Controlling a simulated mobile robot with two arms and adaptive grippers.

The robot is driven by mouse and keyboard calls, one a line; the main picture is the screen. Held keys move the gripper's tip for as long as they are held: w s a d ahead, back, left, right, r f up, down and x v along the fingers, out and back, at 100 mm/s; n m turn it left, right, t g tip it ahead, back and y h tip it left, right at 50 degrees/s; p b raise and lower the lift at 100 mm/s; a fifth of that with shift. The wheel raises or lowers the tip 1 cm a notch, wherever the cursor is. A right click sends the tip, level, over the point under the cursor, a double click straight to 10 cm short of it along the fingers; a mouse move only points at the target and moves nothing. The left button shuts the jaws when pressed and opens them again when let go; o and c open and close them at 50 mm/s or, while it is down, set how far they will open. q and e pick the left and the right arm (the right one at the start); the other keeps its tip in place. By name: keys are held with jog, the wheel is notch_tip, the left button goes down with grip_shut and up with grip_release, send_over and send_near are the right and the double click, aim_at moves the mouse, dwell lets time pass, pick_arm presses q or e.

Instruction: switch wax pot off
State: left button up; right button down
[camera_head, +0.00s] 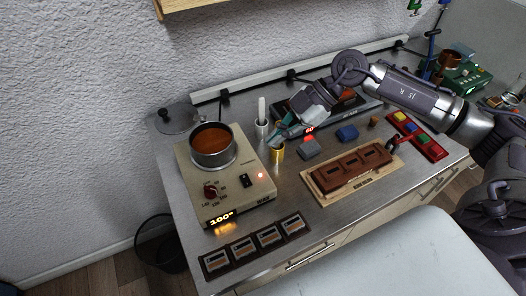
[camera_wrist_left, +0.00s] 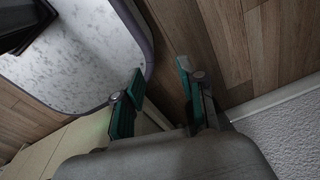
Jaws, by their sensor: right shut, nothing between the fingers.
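The wax pot (camera_head: 213,146), a metal pot of brown wax, sits on a beige heater unit (camera_head: 230,207) at the left of the bench in the head view. My right gripper (camera_head: 279,135) is shut and empty, to the right of the pot, above or beside a brass cup (camera_head: 277,152). My left gripper (camera_wrist_left: 158,88) is open and empty in the left wrist view, over the floor, away from the bench.
A white candle-like stick in a holder (camera_head: 262,124) stands between pot and right gripper. A dark slotted strip (camera_head: 257,243) lies at the front edge.

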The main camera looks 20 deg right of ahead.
jog(key=p, duration=0.3)
send_over(241, 178)
jog(key=d, duration=0.3)
jog(key=f, duration=0.5)
jog(key=shift+s+a+f, duration=0.1)
jog(key=shift+s+f, duration=0.25)
jog(key=shift+s, duration=0.05)
jog(key=f, duration=0.3)
jog(key=shift+w+a+f, duration=0.15)
jog(key=shift+w+f, duration=0.1)
jog(key=shift+f, duration=0.6)
pick_arm(q)
jog(key=r, duration=0.1)
jog(key=d+r, duration=0.1)
jog(key=r, duration=0.1)
jog(key=shift+d+r, duration=0.25)
jog(key=shift+r, duration=0.05)
jog(key=shift+w, duration=0.1)
